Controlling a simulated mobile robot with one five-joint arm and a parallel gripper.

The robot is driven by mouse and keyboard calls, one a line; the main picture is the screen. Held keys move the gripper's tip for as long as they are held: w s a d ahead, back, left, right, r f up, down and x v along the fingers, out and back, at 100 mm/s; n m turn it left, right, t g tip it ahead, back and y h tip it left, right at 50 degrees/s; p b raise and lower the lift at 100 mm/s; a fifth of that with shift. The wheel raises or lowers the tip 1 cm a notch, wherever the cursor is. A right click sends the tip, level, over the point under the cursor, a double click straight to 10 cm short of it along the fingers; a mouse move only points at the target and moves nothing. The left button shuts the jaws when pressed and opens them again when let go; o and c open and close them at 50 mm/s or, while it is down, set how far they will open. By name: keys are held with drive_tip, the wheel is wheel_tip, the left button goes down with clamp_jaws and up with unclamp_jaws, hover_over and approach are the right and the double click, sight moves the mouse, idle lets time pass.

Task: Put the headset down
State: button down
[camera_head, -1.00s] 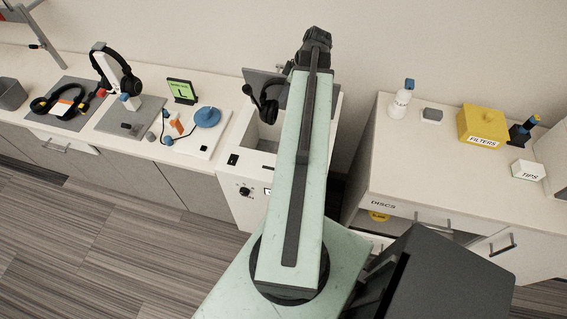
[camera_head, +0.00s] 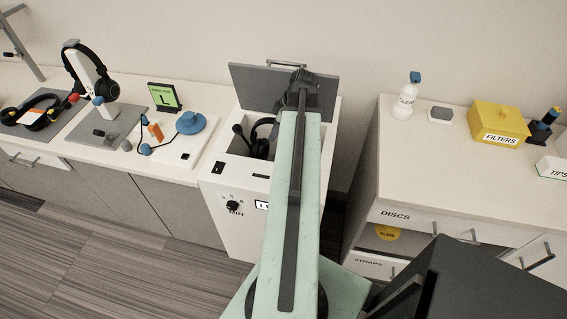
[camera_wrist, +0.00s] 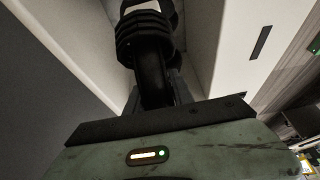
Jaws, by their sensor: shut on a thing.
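A black headset (camera_head: 262,143) with a boom microphone hangs inside the open-topped white cabinet (camera_head: 222,186). It is partly hidden behind my arm in the head view. My gripper (camera_wrist: 153,98) is shut on the headset's dark band (camera_wrist: 150,72) in the wrist view. The grey lid (camera_head: 255,84) of the cabinet stands raised behind the opening. The headset's lower part and whether it touches the cabinet floor are hidden.
On the left counter, another headset (camera_head: 107,88) hangs on a white stand, and one with orange (camera_head: 38,114) lies on a grey mat. A green sign (camera_head: 164,97) stands nearby. The right counter holds a yellow filters box (camera_head: 497,122) and a bottle (camera_head: 406,98).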

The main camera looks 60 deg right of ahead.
sight(268, 143)
drive_tip(key=d+f+b, duration=0.1)
drive_tip(key=f+b, duration=0.2)
drive_tip(key=s+d+f+b, duration=0.1)
drive_tip(key=f+b, duration=0.2)
drive_tip(key=f, duration=0.1)
drive_tip(key=s+d+f+b, duration=0.1)
drive_tip(key=f+b, duration=0.1)
drive_tip(key=f, duration=0.1)
drive_tip(key=shift+s+d+f+b, duration=0.2)
drive_tip(key=shift+s+f+b, duration=0.05)
drive_tip(key=shift+f+b, duration=0.15)
drive_tip(key=shift+a+f+b, duration=0.1)
drive_tip(key=shift+f+b, duration=0.2)
drive_tip(key=shift+r, duration=0.2)
drive_tip(key=c, duration=1.5)
unclamp_jaws()
drive_tip(key=shift+f, duration=0.25)
drive_tip(key=o, duration=0.4)
drive_tip(key=shift+r, duration=0.1)
